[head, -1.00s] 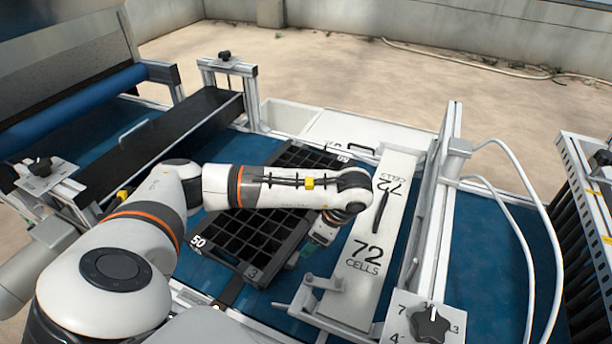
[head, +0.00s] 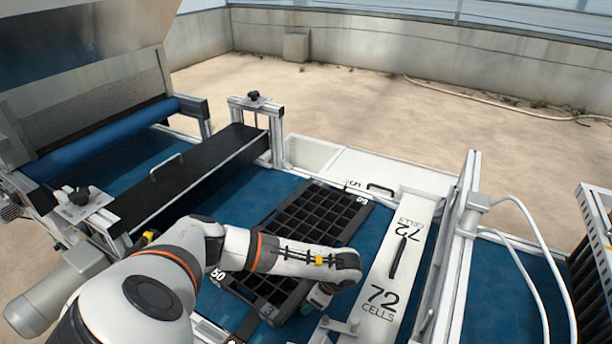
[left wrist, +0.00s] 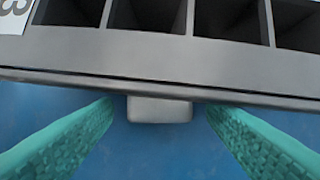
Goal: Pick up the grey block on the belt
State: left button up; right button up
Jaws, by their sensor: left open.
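The grey block (left wrist: 160,110) lies on the blue belt in the left wrist view, against or just under the near edge of the dark tray (left wrist: 130,57). I cannot tell whether they touch. My left gripper (left wrist: 160,128) is open, with one teal finger on each side of the block and gaps between. In the head view my left gripper (head: 310,306) is low at the near right corner of the black celled tray (head: 345,228), mostly hidden by my wrist. The block cannot be made out there. My right gripper is not in view.
A white "72 CELLS" plate (head: 382,300) and an upright metal frame (head: 455,250) stand close to the right of my left gripper. A black crossbar (head: 190,178) spans the belt at left. Bare blue belt (head: 240,200) lies between the crossbar and tray.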

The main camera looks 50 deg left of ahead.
pick_arm(q)
jog(key=c, duration=1.1)
